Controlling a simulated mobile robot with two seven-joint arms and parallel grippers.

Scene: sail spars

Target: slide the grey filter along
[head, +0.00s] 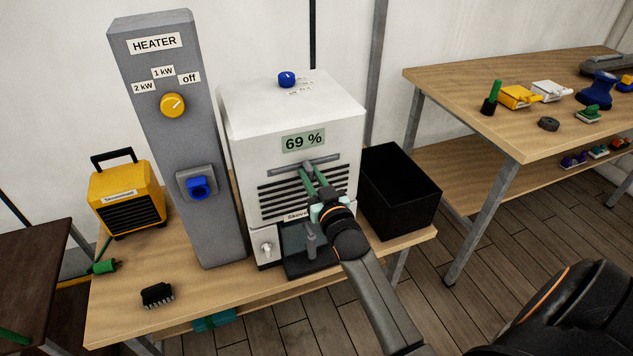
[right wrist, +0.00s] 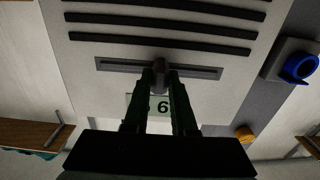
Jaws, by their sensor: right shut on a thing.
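The grey filter shows as a small grey grip (right wrist: 159,66) at a long narrow slot (right wrist: 205,72) in the front of the white machine (head: 240,130). The slot lies level between the 69 % display (head: 303,140) and the black louvres. My right gripper (head: 313,173) reaches up to the slot in the head view. In the right wrist view its two dark fingers (right wrist: 160,76) are shut on the grey grip, near the middle of the slot. The fingers partly hide the grip and the display there. My left gripper is not in view.
The grey heater post (head: 165,60) with a yellow knob and blue plug stands close left of the machine. A yellow heater box (head: 127,195) and black brush-like part (head: 157,295) are left. The table's front left is mostly clear.

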